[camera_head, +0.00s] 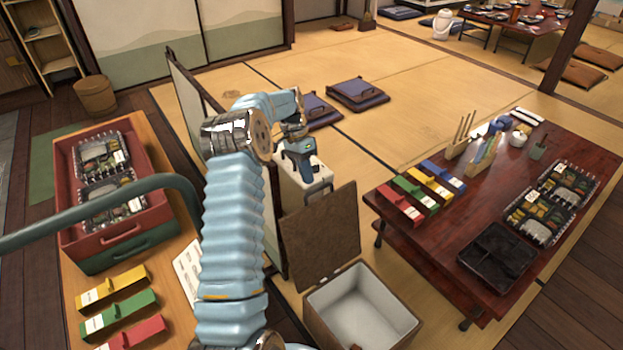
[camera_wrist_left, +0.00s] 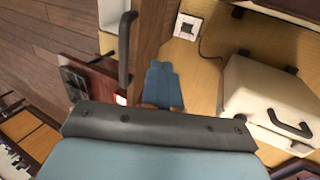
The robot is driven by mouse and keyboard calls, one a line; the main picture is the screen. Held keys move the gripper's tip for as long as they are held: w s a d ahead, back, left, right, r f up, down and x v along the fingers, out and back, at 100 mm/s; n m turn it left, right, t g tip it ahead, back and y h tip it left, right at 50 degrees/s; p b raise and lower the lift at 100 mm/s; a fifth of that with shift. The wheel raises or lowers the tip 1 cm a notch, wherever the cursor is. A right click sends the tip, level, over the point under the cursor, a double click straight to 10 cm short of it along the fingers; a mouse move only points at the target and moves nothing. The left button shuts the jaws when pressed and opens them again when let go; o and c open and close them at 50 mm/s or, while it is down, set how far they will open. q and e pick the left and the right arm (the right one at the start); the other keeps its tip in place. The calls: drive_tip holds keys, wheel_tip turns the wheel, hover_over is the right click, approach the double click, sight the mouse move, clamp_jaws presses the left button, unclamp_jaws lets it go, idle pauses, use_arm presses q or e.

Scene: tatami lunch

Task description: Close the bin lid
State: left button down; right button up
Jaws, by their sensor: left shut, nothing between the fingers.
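The bin (camera_head: 361,312) is a brown box with a pale inside, standing on the floor at the bottom centre of the head view. Its brown lid (camera_head: 321,235) stands open, raised along the far left edge. The inside looks empty. My left gripper (camera_head: 312,172) is up and beyond the lid in the head view, apart from it, in front of a white box. Its blue fingers (camera_wrist_left: 163,82) are together and empty in the left wrist view. The bin cannot be made out for sure in the wrist view. My right gripper is not in view.
A dark red table (camera_head: 440,245) with colored boxes and bento trays stands right of the bin. A wooden counter (camera_head: 165,255) with a red crate (camera_head: 70,215) is at left. A low screen (camera_head: 187,95) stands behind my arm. A cream case (camera_wrist_left: 265,95) shows in the wrist view.

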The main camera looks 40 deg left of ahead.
use_arm(q)
drive_tip(key=shift+s+d+r, duration=0.1)
drive_tip(key=shift+s+d, duration=0.1)
drive_tip(key=shift+d, duration=0.45)
drive_tip(key=shift+s+d+r, duration=0.1)
drive_tip(key=shift+s+d, duration=0.1)
drive_tip(key=shift+d, duration=0.4)
